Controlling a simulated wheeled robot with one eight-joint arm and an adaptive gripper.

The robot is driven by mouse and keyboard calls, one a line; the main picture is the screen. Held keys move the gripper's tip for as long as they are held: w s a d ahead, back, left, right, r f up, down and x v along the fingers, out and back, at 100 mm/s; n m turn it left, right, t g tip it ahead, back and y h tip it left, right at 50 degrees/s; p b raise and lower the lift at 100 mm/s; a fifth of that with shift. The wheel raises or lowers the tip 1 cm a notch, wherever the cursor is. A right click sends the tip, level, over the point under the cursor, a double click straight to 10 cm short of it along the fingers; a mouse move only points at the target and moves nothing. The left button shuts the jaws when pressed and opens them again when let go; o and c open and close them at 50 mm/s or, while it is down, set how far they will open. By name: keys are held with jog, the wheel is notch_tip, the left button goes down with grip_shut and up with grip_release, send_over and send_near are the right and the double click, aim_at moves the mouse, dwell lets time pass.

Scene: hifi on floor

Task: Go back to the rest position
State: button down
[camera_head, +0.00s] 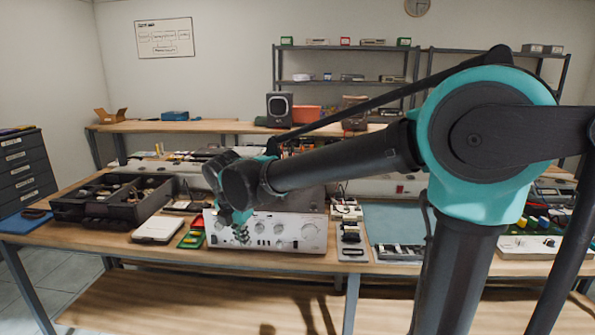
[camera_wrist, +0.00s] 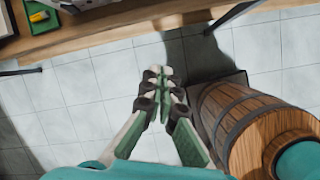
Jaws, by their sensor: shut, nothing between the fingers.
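My gripper (camera_head: 240,232) is at the end of my arm. In the head view it hangs pointing down in front of the silver hifi unit (camera_head: 268,233), covering part of its left front. In the wrist view my gripper (camera_wrist: 163,76) is shut and empty, its two green-padded fingers meeting at the tips. Behind the fingertips is tiled floor (camera_wrist: 100,95), with the bench edge (camera_wrist: 130,32) further off. The fingers touch nothing in the wrist view.
The workbench (camera_head: 85,235) carries a black open tray (camera_head: 115,195), a white device (camera_head: 157,229) and several small boxes. Shelves (camera_head: 345,80) stand behind. In the wrist view a wooden barrel (camera_wrist: 238,118) is close at the right; the floor at left is clear.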

jog(key=s+d+f+m, duration=0.1)
jog(key=d+f+m, duration=0.3)
jog(key=d+m, duration=0.45)
jog(key=d+f+m, duration=0.4)
jog(key=d+m, duration=0.2)
jog(key=d, duration=0.6)
jog(key=s+d+f+m, duration=0.8)
jog(key=s+d+m, duration=0.2)
jog(key=d+m, duration=0.3)
jog(key=m, duration=0.2)
jog(key=shift+s+d+f+m, duration=0.2)
jog(key=shift+s+d+m, duration=0.15)
jog(key=shift+s+d, duration=0.05)
jog(key=c, duration=2.2)
grip_release()
